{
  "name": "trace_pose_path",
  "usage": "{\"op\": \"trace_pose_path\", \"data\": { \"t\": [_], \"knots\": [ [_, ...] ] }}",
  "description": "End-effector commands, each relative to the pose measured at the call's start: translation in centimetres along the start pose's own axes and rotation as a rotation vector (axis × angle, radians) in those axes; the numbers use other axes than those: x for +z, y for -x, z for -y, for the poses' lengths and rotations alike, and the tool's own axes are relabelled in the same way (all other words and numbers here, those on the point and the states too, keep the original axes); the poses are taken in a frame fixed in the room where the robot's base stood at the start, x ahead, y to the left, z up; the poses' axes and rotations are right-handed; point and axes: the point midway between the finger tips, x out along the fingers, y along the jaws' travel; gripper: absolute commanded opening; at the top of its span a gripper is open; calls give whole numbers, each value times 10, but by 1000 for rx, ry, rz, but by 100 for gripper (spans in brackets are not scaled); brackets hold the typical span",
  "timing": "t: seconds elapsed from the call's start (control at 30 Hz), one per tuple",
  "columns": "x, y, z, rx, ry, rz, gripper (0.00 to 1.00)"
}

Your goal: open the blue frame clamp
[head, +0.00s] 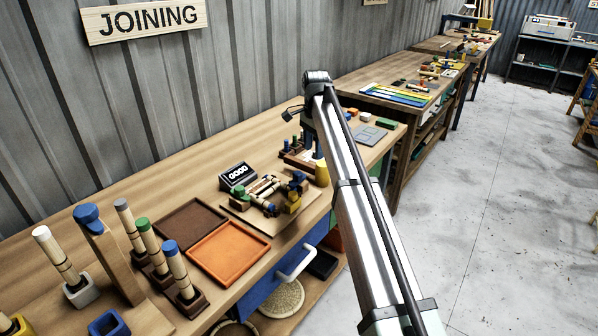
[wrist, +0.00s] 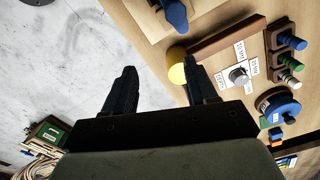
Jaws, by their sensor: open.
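In the head view a clamp with blue and yellow parts (head: 294,191) stands at the right end of a wooden board beside pale rattan pieces. It looks like the blue frame clamp, but it is too small there to tell whether it is open or shut. In the wrist view a blue part (wrist: 175,14), likely of this clamp, shows at the top edge, partly cut off. My gripper (wrist: 161,84) is open, its two dark fingers wide apart with nothing between them. It is apart from the blue part. In the head view my arm hides the fingers.
A yellow round thing (wrist: 177,66) is just beyond the right fingertip. A label plate with a knob (wrist: 238,76) and a blue round device (wrist: 279,106) lie further right. An orange tray (head: 229,253) and upright coloured-handled tools stand left on the bench. Open floor lies beside the bench.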

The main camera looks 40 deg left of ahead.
Motion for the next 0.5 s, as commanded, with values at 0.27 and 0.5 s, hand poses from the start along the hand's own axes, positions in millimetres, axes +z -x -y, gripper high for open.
{"op": "trace_pose_path", "data": {
  "t": [0.27, 0.5],
  "knots": [
    [37, 37, 32, 1, -23, 0, 57],
    [37, 10, 30, 2, -24, 1, 57]
  ]
}}
